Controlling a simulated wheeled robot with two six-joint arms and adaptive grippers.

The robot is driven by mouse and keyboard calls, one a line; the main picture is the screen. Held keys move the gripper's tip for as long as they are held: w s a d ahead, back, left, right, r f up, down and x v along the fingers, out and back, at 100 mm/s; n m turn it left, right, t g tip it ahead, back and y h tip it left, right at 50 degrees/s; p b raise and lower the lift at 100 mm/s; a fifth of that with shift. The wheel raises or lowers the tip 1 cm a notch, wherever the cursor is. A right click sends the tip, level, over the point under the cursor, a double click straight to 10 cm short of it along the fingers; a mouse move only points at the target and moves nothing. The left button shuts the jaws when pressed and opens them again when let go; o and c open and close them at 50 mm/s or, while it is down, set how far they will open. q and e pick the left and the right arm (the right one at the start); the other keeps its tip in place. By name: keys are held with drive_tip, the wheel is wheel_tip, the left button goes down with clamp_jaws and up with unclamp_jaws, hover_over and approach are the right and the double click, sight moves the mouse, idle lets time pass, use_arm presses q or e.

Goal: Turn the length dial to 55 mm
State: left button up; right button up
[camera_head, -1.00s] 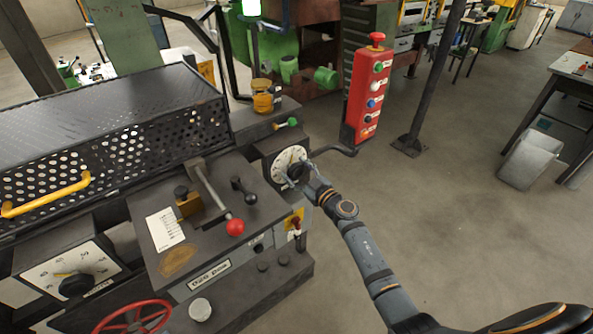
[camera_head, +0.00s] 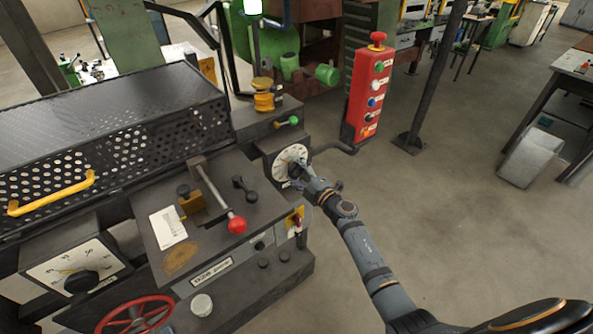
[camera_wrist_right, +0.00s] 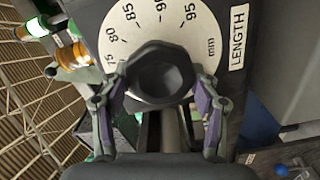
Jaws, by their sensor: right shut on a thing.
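The length dial (camera_head: 284,157) is a round white plate on the upright face at the machine's right end. In the right wrist view its face (camera_wrist_right: 190,37) shows "80", "90" and "95", "mm", and a "LENGTH" label (camera_wrist_right: 237,38) beside it. A dark faceted knob (camera_wrist_right: 160,82) sits at its middle. My right gripper (camera_head: 297,170) reaches the dial from the lower right; in the wrist view its fingers (camera_wrist_right: 162,98) are shut on the knob, one on each side. No pointer mark shows on the knob, so the setting cannot be read. My left gripper is not in view.
A red button post (camera_head: 368,95) stands just behind the dial, its bent arm close by. A lever with a red ball (camera_head: 237,225) and a green-tipped lever (camera_head: 290,121) are on the machine. Another dial (camera_head: 80,280) is at lower left. The floor right of my arm is clear.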

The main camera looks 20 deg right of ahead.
drive_tip(key=n, duration=0.2)
drive_tip(key=n+b, duration=0.1)
drive_tip(key=n, duration=0.3)
drive_tip(key=shift+f, duration=0.3)
drive_tip(key=n+b, duration=0.2)
drive_tip(key=n, duration=0.4)
drive_tip(key=shift+d+f, duration=0.1)
drive_tip(key=shift+n, duration=0.3)
drive_tip(key=o, duration=1.2)
drive_tip(key=shift+c, duration=0.2)
drive_tip(key=v, duration=1.2)
